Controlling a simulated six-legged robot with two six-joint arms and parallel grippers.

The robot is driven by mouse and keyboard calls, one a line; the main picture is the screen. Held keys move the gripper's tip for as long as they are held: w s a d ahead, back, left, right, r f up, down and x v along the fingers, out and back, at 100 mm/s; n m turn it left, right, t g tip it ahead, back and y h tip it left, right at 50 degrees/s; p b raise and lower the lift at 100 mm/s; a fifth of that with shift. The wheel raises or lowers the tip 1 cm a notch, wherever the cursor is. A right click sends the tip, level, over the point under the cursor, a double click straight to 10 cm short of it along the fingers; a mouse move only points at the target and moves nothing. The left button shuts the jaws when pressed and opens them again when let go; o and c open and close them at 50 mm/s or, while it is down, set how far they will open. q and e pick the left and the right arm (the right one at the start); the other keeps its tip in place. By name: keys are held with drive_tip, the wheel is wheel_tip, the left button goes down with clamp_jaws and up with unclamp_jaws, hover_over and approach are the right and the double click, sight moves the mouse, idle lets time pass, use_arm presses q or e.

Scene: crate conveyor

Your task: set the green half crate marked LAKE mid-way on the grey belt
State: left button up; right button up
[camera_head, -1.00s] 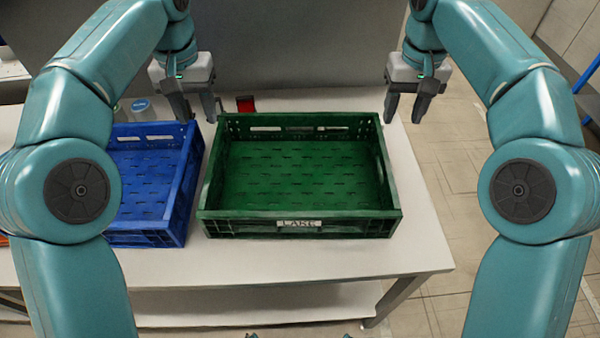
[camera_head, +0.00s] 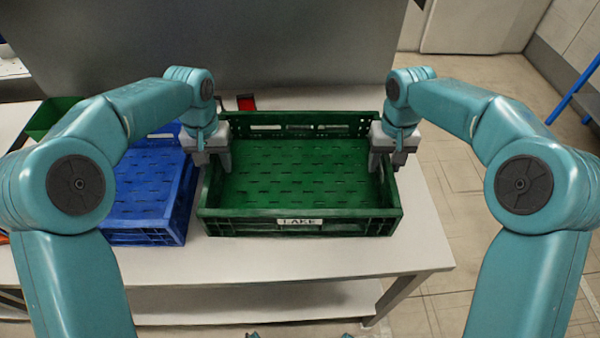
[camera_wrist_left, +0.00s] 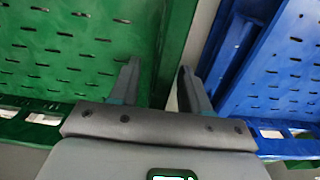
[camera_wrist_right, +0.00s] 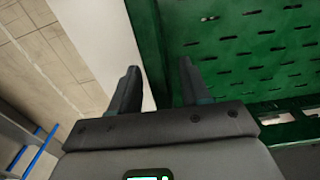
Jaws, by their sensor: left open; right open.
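The green half crate marked LAKE (camera_head: 299,227) sits upright and empty on a white table, its label facing me. My left gripper (camera_head: 212,165) is open at the crate's left wall. In the left wrist view its fingers (camera_wrist_left: 158,85) stand to either side of the green wall's line, with one finger over the gap to the blue crate. My right gripper (camera_head: 388,165) is open at the crate's right wall. In the right wrist view its fingers (camera_wrist_right: 157,90) straddle that wall. Contact with the walls cannot be told. I cannot make out the grey belt.
A blue crate (camera_head: 145,237) stands close on the left of the green crate, with a narrow gap between. The white table (camera_head: 320,262) has bare room in front. A green container (camera_head: 50,115) and a red object (camera_head: 246,103) are further back. Tiled floor lies to the right.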

use_arm(q)
drive_tip(key=shift+w+a+f, duration=0.1)
drive_tip(key=shift+w+f, duration=0.1)
drive_tip(key=shift+f, duration=0.2)
use_arm(e)
drive_tip(key=shift+w+a+f, duration=0.1)
drive_tip(key=shift+w+f, duration=0.1)
drive_tip(key=shift+f, duration=0.15)
use_arm(q)
drive_tip(key=shift+s+r, duration=0.1)
use_arm(e)
drive_tip(key=shift+s, duration=0.1)
use_arm(q)
drive_tip(key=c, duration=0.4)
use_arm(e)
drive_tip(key=shift+r, duration=0.1)
drive_tip(key=c, duration=0.4)
use_arm(q)
clamp_jaws()
use_arm(e)
clamp_jaws()
use_arm(q)
drive_tip(key=shift+r, duration=0.1)
use_arm(e)
drive_tip(key=shift+r, duration=0.1)
